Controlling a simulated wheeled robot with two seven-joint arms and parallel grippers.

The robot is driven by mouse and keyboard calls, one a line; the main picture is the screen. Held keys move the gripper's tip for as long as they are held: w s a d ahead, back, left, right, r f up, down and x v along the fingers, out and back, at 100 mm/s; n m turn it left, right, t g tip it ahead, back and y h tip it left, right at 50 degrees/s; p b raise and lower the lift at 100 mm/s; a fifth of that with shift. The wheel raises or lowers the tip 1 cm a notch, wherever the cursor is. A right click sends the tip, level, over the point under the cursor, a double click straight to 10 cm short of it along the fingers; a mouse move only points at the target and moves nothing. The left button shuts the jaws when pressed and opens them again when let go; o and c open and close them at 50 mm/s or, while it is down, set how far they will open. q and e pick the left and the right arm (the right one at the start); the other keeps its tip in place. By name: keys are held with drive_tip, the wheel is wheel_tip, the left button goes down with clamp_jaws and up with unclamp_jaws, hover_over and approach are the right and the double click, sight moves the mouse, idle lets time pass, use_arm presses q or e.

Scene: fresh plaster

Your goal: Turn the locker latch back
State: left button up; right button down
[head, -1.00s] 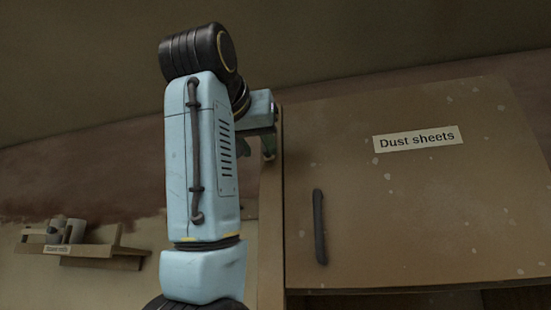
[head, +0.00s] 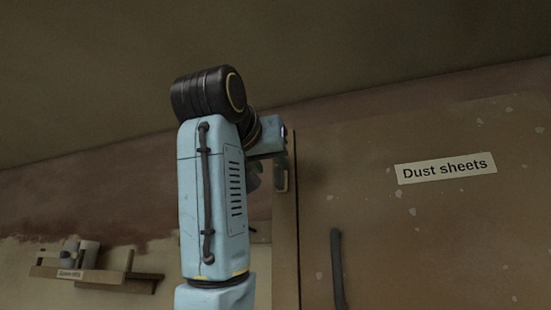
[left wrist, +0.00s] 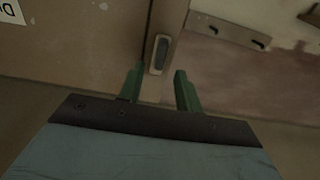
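The locker (head: 400,235) has a brown door labelled "Dust sheets" (head: 446,168). Its latch (left wrist: 159,54) is a dark, rounded oblong piece on a pale plate on the side post, lying roughly along the post in the left wrist view. My left gripper (left wrist: 158,88) is open, with green fingers on either side of the line to the latch. The latch is just beyond the fingertips, and nothing shows between them. In the head view my left forearm and wrist hide most of that gripper. My right gripper is in neither view.
A dark vertical door handle (head: 338,268) is on the locker door. A small wall shelf (head: 95,277) with a few items is at the lower left. A rail with hooks (left wrist: 228,31) is on the wall right of the post in the wrist view.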

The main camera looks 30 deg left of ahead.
sight(276, 172)
use_arm(q)
drive_tip(key=shift+p+x, duration=0.65)
drive_tip(key=shift+x, duration=1.65)
drive_tip(key=shift+c, duration=0.2)
clamp_jaws()
